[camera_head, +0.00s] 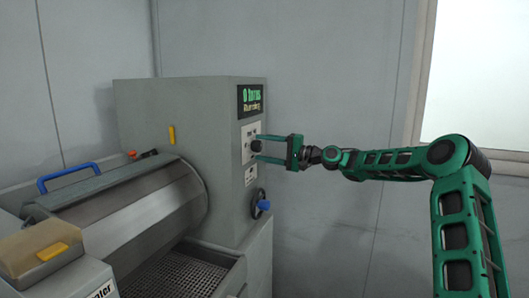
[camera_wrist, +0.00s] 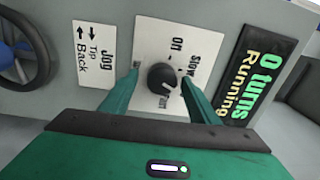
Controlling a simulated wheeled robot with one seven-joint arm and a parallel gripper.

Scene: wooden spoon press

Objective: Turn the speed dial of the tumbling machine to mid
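The speed dial is a round black knob (camera_wrist: 163,77) on a white label plate (camera_wrist: 150,35) on the tumbling machine's (camera_head: 175,105) grey control face. The plate reads "Off" and "Slow"; other lettering is partly hidden by the knob and my fingers. I cannot tell clearly where the knob points. My green gripper (camera_head: 257,148) reaches in from the right in the head view. It is open, with one finger on each side of the dial. In the wrist view its fingertips (camera_wrist: 162,82) flank the knob with visible gaps, apart from it.
A display (camera_wrist: 258,75) reading "0 turns Running" sits beside the dial. A "Jog / Tip / Back" plate (camera_wrist: 92,55) and a blue handwheel (camera_head: 262,205) are on the same face. A metal drum (camera_head: 150,210) with a blue handle (camera_head: 68,176) lies left. The wall behind is bare.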

